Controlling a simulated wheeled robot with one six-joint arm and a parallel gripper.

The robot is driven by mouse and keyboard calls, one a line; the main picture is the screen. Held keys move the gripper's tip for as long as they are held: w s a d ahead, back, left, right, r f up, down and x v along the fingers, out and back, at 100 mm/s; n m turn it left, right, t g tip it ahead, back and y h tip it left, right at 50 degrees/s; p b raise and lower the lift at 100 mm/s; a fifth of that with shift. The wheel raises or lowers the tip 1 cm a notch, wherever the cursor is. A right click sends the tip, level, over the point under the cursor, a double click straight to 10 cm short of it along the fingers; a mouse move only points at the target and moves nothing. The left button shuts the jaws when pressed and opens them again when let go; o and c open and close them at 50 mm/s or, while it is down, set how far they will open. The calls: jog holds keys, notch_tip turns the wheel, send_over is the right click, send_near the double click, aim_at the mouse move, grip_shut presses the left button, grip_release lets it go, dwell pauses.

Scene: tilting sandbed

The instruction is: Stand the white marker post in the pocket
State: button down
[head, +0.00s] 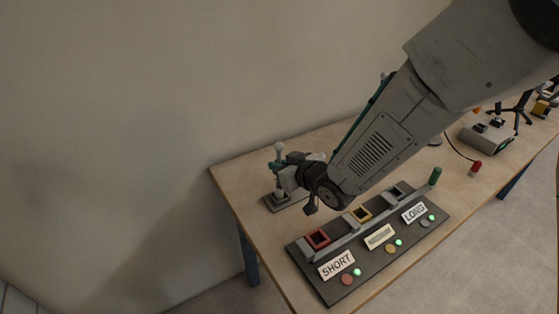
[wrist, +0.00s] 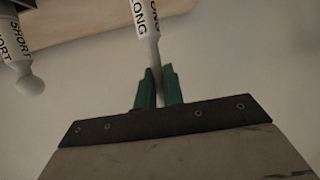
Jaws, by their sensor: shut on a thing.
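My gripper (wrist: 158,76) is shut on a white post marked LONG (wrist: 146,25), its two green fingers on either side of the thin shaft. A second white post, marked SHORT (wrist: 14,45), with a ball end, is to the left in the wrist view, apart from my fingers. In the head view my gripper (head: 279,170) is at the dark stand (head: 270,204) at the table's left end. A white ball top (head: 279,147) shows above it. The dark panel (head: 318,280) holds a red pocket (head: 316,239), a yellow pocket (head: 361,214) and a grey-blue pocket (head: 396,193).
The panel has a SHORT label (head: 337,265), a LONG label (head: 414,212) and lit green lamps. A green cylinder (head: 435,176) stands at its right end. A red cylinder (head: 475,168) and a grey device (head: 484,140) lie further right on the wooden table (head: 232,192). My arm hides the table's middle.

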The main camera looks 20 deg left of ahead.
jog(key=shift+f, duration=0.15)
jog(key=c, duration=1.4)
grip_release()
jog(key=shift+c, duration=0.2)
